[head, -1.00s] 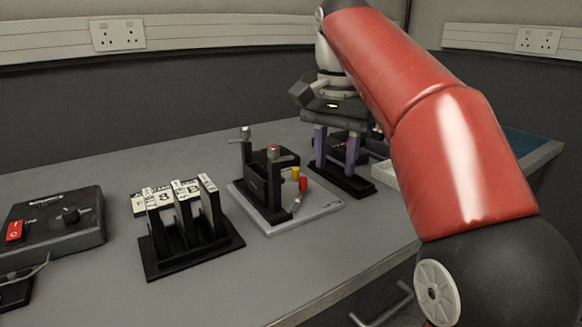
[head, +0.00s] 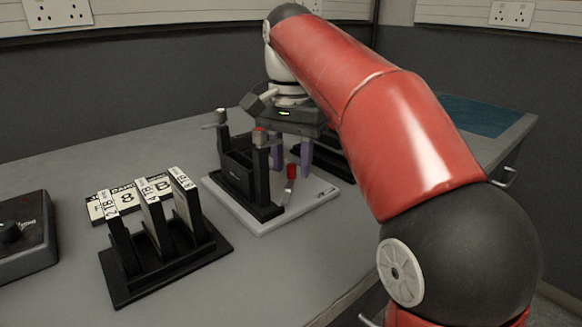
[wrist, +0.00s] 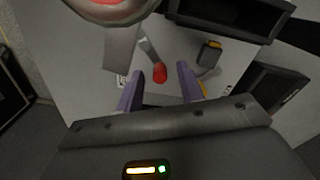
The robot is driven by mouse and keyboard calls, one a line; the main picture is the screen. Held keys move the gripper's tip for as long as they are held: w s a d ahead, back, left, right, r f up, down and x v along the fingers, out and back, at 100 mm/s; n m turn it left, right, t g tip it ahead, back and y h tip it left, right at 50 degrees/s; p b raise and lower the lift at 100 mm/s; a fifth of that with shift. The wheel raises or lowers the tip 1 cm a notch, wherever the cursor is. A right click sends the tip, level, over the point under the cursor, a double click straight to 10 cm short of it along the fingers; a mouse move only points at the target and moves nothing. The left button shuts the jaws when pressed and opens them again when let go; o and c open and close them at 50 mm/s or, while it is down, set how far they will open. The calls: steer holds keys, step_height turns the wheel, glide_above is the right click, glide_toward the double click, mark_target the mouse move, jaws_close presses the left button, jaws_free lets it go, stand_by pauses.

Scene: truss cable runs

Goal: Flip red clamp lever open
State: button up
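The red clamp lever has a red grip (head: 293,171) on a pale metal arm, standing low over the light base plate (head: 312,196) beside the black fixture (head: 240,170). In the wrist view its red grip (wrist: 160,73) shows between and just beyond my fingertips. My gripper (head: 292,152) is open, its two purple fingers apart and pointing down behind the lever in the head view. The wrist view also shows the open gripper (wrist: 159,80); no contact with the lever is visible. A yellow-tipped part (wrist: 210,47) lies to the right there.
A black rack (head: 165,262) holding several lettered plates stands left of the fixture. A control box (head: 25,235) sits at the far left. Bare table lies at the front.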

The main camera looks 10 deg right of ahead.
steer(key=shift+f, duration=0.2)
jaws_close()
